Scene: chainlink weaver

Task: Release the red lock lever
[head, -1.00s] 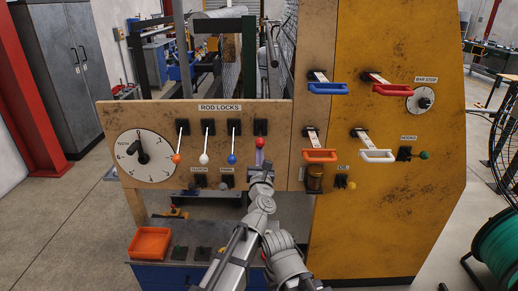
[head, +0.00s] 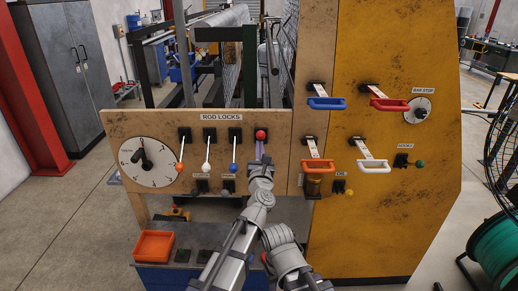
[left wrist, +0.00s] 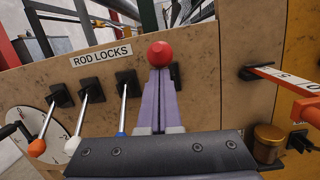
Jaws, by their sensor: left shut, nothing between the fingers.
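The red lock lever's round knob (head: 260,134) is at the right end of the rod locks row, level with its black mount. It also shows in the left wrist view (left wrist: 160,54). My left gripper (head: 259,152) is shut and empty, with its purple fingers (left wrist: 159,88) directly below the knob. The fingertips look close against the knob's underside, but I cannot tell whether they touch. The lever's shaft is hidden behind the knob and fingers. The orange (head: 179,166), white (head: 206,167) and blue (head: 233,168) lock levers hang down. My right gripper is out of view.
A dial (head: 147,160) is left of the levers. Right of my gripper, the upright panel bears an orange handle (head: 318,165), a brass cup (head: 312,186) and blue (head: 327,104), red (head: 390,105) and white (head: 374,166) handles. An orange tray (head: 154,246) stands below.

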